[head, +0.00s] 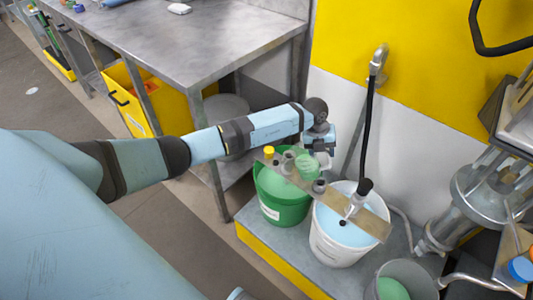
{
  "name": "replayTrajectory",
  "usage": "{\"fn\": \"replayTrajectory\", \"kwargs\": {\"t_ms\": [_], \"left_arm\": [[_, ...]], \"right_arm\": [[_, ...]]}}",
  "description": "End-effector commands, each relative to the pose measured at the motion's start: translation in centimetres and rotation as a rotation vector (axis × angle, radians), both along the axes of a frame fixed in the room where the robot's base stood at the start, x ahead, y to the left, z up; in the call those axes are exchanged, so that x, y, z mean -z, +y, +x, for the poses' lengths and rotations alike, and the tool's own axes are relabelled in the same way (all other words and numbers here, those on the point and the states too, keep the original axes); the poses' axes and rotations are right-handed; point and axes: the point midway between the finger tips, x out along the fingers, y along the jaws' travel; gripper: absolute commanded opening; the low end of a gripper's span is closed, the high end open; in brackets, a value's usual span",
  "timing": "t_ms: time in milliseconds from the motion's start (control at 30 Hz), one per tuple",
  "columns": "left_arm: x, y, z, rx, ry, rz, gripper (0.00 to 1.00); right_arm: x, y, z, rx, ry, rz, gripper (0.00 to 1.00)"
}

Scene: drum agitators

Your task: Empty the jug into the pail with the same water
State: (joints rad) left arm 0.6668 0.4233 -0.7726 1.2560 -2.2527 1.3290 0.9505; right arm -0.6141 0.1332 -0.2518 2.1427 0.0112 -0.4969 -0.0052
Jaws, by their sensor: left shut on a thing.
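My left gripper (319,146) is over the back of the green pail (284,212), shut on what looks like a small translucent jug (309,166). The jug looks pale green, but its outline is partly hidden by the gripper, and I cannot tell how much it holds or whether it is tilted. The green pail has green liquid inside. A white pail (329,250) to its right holds light blue liquid (337,227). My right gripper is not in view.
A drilled plank (372,222) with fittings lies across both pails. A grey vessel (420,276) with green liquid stands at the lower right. A metal table (200,45) is behind my left arm.

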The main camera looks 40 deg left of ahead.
Motion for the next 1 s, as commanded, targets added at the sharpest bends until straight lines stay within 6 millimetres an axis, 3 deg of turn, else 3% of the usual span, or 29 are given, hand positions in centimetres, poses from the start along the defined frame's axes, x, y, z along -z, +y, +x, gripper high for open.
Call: {"fn": "replayTrajectory", "kwargs": {"t_ms": [733,900,1000], "left_arm": [[-2.7,4.6,-2.3,-0.001,-0.167,-0.337,0.13],[-2.3,5.3,-2.6,-0.002,-0.206,-0.414,0.13],[-2.8,5.5,-2.7,0.0,-0.218,-0.439,0.13]], "right_arm": [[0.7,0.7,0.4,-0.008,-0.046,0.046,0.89],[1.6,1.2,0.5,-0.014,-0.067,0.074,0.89],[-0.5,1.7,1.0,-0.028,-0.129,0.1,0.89]]}}
